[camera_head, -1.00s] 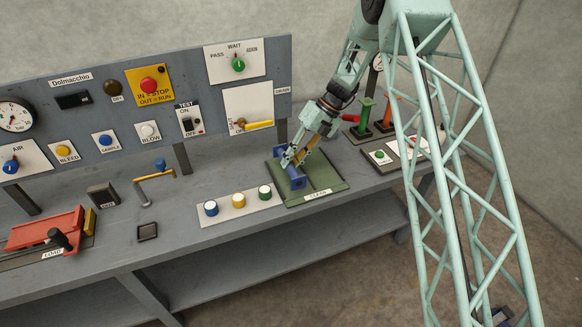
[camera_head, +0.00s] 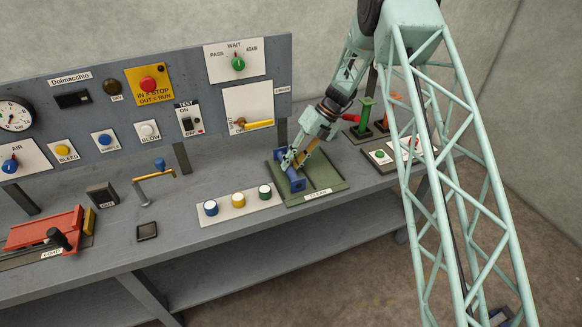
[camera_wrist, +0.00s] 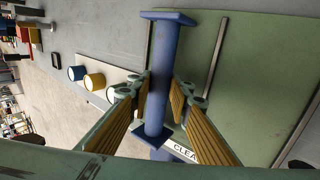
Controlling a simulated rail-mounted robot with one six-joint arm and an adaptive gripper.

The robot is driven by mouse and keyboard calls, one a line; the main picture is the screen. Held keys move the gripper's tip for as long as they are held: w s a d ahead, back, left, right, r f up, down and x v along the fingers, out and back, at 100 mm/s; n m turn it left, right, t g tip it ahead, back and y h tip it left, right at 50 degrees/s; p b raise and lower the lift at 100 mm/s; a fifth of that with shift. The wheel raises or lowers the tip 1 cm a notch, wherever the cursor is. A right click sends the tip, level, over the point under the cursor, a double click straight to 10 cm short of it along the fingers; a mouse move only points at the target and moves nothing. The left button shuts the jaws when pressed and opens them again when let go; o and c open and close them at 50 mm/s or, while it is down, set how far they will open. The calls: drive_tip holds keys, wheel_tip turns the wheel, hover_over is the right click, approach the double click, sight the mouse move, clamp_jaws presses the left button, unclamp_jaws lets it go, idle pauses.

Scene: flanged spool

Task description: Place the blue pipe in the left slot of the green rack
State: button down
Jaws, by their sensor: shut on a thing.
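The blue pipe (camera_wrist: 161,75) is a straight tube with a square flange at each end. My gripper (camera_wrist: 160,88) is shut on its middle, one finger on each side. In the head view the blue pipe (camera_head: 297,184) and my gripper (camera_head: 289,163) are over the left part of the green rack (camera_head: 325,181). The rack is a flat green tray with a dividing bar, which shows in the wrist view (camera_wrist: 215,55) to the right of the pipe. I cannot tell whether the pipe touches the rack floor.
A plate with blue, yellow and green buttons (camera_head: 238,202) lies just left of the rack. A bent brass pipe with a blue knob (camera_head: 155,181) stands further left. Green and orange stands (camera_head: 364,118) are behind right. The bench's front edge is close to the rack.

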drive_tip(key=shift+f, duration=0.3)
drive_tip(key=shift+f, duration=0.1)
drive_tip(key=c, duration=2.4)
unclamp_jaws()
drive_tip(key=p+v, duration=0.1)
drive_tip(key=v, duration=1.1)
drive_tip(key=shift+s+r, duration=0.1)
drive_tip(key=shift+r, duration=0.2)
